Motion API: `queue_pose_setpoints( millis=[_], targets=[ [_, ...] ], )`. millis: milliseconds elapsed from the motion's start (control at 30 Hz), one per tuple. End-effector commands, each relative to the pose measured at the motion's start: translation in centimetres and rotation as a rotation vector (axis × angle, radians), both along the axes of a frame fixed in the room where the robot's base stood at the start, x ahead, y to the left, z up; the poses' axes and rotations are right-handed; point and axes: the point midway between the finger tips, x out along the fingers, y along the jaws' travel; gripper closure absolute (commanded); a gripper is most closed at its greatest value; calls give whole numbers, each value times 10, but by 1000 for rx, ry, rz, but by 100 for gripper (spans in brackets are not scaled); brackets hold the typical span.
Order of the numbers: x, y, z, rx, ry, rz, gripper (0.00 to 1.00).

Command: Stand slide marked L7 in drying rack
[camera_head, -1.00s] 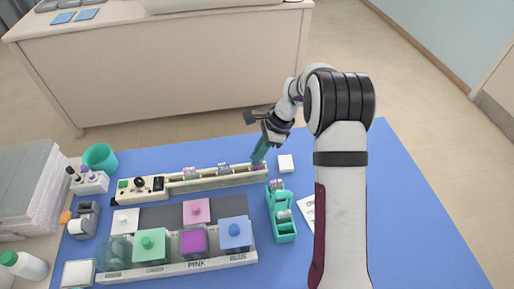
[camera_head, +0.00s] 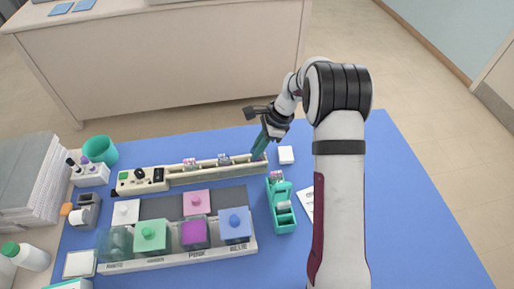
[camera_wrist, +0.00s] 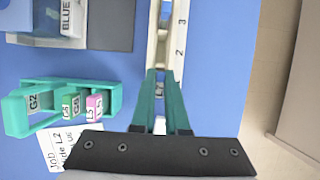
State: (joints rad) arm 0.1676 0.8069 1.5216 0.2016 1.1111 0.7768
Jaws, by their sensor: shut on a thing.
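My gripper (camera_head: 258,155) is at the right end of a long cream numbered holder (camera_head: 200,177), its teal fingers pointing down at it. In the wrist view my gripper (camera_wrist: 160,85) is shut on a thin slide (camera_wrist: 159,90). Its small label shows between the fingertips, but I cannot read it fully. The slide is mostly hidden by the fingers; I cannot tell if it touches the holder. The holder's numbers 2 and 3 show in the wrist view (camera_wrist: 169,35). A teal rack (camera_head: 282,221) holds several slides, including a pink-labelled one (camera_wrist: 95,106).
Staining jars with green (camera_head: 150,245), purple (camera_head: 194,234) and blue (camera_head: 235,228) colours stand in front of the holder. Two slides or clips (camera_head: 223,159) stand along the holder.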

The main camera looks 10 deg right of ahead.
Motion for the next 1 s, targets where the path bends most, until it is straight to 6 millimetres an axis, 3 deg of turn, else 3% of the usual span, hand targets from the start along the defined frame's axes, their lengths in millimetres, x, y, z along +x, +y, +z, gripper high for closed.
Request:
queue_pose_setpoints(
  millis=[367,400,600,867,1000],
  targets=[
    [0,0,-5,0,0,0,100],
    [0,0,-5,0,0,0,84],
    [0,0,-5,0,0,0,53],
    [0,0,-4,0,0,0,53],
    [1,-7,11,-1,-3,0,53]
  ],
)
